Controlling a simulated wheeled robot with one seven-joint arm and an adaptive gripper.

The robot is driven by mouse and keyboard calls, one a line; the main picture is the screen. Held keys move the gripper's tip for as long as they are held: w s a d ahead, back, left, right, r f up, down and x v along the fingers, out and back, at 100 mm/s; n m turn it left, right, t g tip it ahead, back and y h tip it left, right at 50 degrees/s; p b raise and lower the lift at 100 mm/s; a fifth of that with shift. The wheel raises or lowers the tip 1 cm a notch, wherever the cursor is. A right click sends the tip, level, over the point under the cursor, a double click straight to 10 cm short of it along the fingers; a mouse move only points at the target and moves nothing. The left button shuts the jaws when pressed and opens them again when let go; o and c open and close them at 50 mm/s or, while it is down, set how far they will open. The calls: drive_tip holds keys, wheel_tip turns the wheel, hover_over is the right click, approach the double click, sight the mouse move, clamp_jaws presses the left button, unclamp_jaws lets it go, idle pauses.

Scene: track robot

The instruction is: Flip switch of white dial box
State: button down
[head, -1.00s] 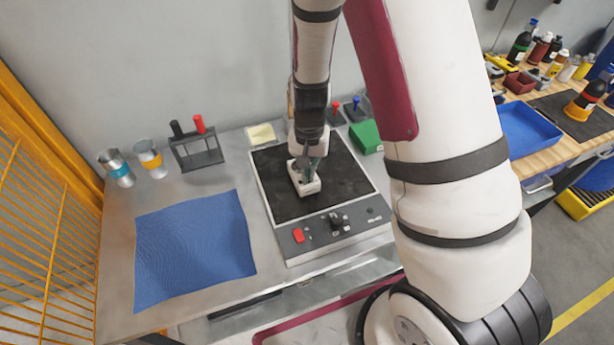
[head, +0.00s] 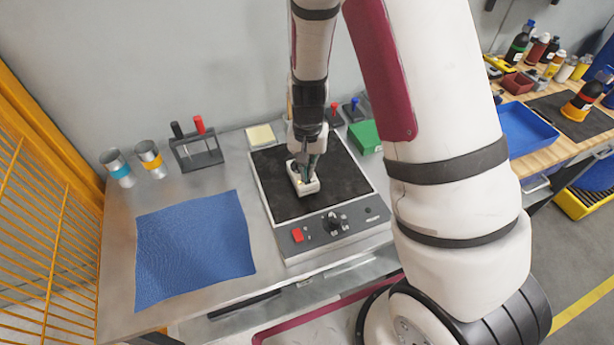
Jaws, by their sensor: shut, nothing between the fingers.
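A small white box (head: 311,188) lies on the dark top of a hot-plate-like unit. My gripper (head: 305,177) points down at the box from above, its fingertips at the box's upper face. The fingers are shut with nothing held between them, and they hide much of that face, so I cannot make out its switch or its position. The unit (head: 266,208) has a pale frame and a grey front panel with a black dial (head: 334,222) and a red rocker switch (head: 297,235).
A blue mat (head: 195,250) lies left of the unit. Two metal cups (head: 119,169) and a rack (head: 197,151) with red and black items stand behind the mat. A green box (head: 365,136) is at the back right. A yellow mesh fence (head: 35,220) borders the left.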

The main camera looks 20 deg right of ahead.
drive_tip(key=shift+r+p, duration=1.2)
drive_tip(key=shift+r, duration=1.35)
drive_tip(key=s+a+r+n+t+y, duration=0.1)
drive_tip(key=s+r, duration=0.2)
drive_tip(key=r, duration=0.7)
drive_tip(key=s+r+n+t, duration=0.2)
drive_tip(key=s+r, duration=0.2)
drive_tip(key=r, duration=0.6)
drive_tip(key=s+r+n+t, duration=0.1)
drive_tip(key=s+r, duration=0.4)
drive_tip(key=s, duration=0.2)
drive_tip(key=s+d+r+n+t+h, duration=0.1)
drive_tip(key=s+r+n, duration=0.1)
drive_tip(key=s+r, duration=0.3)
drive_tip(key=s, duration=0.3)
drive_tip(key=shift+t, duration=0.3)
drive_tip(key=shift+d, duration=0.1)
